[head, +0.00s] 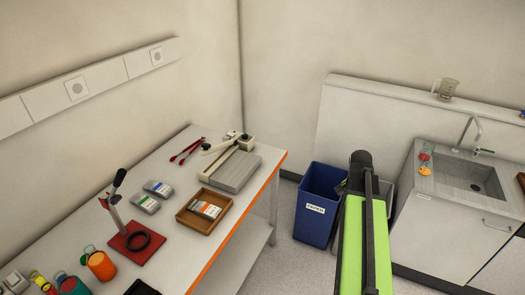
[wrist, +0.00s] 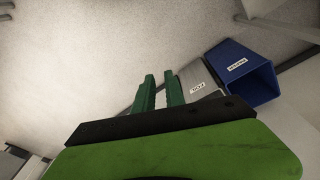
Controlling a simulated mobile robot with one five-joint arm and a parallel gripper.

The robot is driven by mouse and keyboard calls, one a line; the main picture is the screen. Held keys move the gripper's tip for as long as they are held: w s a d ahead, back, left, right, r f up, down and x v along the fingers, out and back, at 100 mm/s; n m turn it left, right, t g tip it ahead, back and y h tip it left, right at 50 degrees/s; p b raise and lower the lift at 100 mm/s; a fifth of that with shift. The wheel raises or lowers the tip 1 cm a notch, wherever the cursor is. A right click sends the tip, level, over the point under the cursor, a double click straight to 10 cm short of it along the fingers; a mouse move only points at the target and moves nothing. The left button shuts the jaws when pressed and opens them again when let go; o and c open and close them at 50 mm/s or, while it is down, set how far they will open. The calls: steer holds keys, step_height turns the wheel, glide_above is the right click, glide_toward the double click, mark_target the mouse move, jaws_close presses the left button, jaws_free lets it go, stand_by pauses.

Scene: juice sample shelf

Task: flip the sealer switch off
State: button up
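A grey flat device with a hinged pale arm (head: 233,168), which looks like the sealer, sits at the far end of the white table in the head view. I cannot make out its switch at this size. My gripper (wrist: 159,77) shows two green fingers apart with nothing between them in the wrist view. In the head view my green and black arm reaches out at the right, beyond the table's end and beside the bins, well away from the device. The fingers are mostly hidden there. The device is not in the wrist view.
The orange-edged white table (head: 200,262) also holds a wooden tray (head: 184,217), red-handled tongs (head: 187,150), a red-based stand (head: 153,247) and several containers. A blue bin (head: 314,229) and a grey bin (wrist: 203,82) stand on the floor. A sink counter (head: 445,200) is at right.

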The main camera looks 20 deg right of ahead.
steer(key=s+d+r+m+p, duration=0.1)
steer(key=s+d+r+m, duration=0.1)
steer(key=d, duration=0.4)
steer(key=s+d+r+m+p, duration=0.1)
steer(key=s+d+r+m, duration=0.1)
steer(key=s+d, duration=0.3)
steer(key=s+d+r+m+g+p, duration=0.1)
steer(key=s+d+r+m, duration=0.1)
steer(key=d, duration=0.5)
steer(key=shift+s+r+m+h+p, duration=0.1)
steer(key=shift+s+m+h+p, duration=0.3)
steer(key=shift+s+m, duration=0.65)
jaws_close()
steer(key=s+d+r+m+p, duration=0.1)
steer(key=s+d+m, duration=0.2)
steer(key=s+d, duration=0.2)
steer(key=s+d+r+m+g+p, duration=0.1)
steer(key=s+d+r+m, duration=0.1)
steer(key=s+d, duration=0.4)
steer(key=s+m, duration=0.1)
steer(key=s, duration=0.3)
steer(key=shift+d, duration=0.3)
steer(key=shift+s, duration=0.2)
